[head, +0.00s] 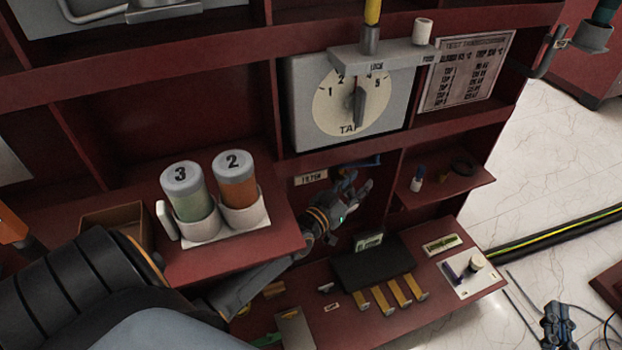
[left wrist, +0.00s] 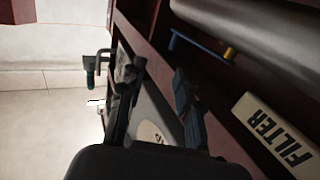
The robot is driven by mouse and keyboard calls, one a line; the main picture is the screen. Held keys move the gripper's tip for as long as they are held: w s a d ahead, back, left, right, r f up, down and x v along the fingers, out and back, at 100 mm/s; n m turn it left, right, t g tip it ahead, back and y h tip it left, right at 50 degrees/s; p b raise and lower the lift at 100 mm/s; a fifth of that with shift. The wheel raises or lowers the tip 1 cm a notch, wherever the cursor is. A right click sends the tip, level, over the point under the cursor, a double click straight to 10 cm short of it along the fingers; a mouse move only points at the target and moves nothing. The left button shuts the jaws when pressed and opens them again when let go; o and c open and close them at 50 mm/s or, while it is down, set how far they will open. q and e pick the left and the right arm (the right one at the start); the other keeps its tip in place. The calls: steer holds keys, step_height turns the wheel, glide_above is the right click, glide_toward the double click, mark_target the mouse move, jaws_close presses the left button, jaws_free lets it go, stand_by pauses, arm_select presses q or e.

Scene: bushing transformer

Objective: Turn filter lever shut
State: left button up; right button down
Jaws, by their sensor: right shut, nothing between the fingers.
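The filter lever (head: 362,162) is a blue bar in the recess under the tap dial, beside the FILTER label (head: 311,177). My left gripper (head: 356,187) is in the recess just below the lever. In the left wrist view its two fingers (left wrist: 158,80) are apart with nothing between them, and the lever is beyond them to the right. Contact with the lever cannot be told. My right gripper (head: 558,325) is shut and empty at the lower right, away from the cabinet.
The tap dial (head: 352,98) is above the recess, under a grey bracket (head: 385,58). Canisters 3 and 2 stand in a white holder (head: 222,232) on a shelf left of my left forearm. A dark block (head: 372,266) and yellow pieces lie on the lower shelf.

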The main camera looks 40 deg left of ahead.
arm_select(q)
steer(key=s+p, duration=0.2)
steer(key=s, duration=1.1)
steer(key=s+f+g+p, duration=0.3)
steer(key=f+g+p, duration=0.1)
steer(key=f+p, duration=0.3)
steer(key=shift+a+f+y, duration=0.3)
steer(key=shift+f+y, duration=0.1)
steer(key=shift+f, duration=0.25)
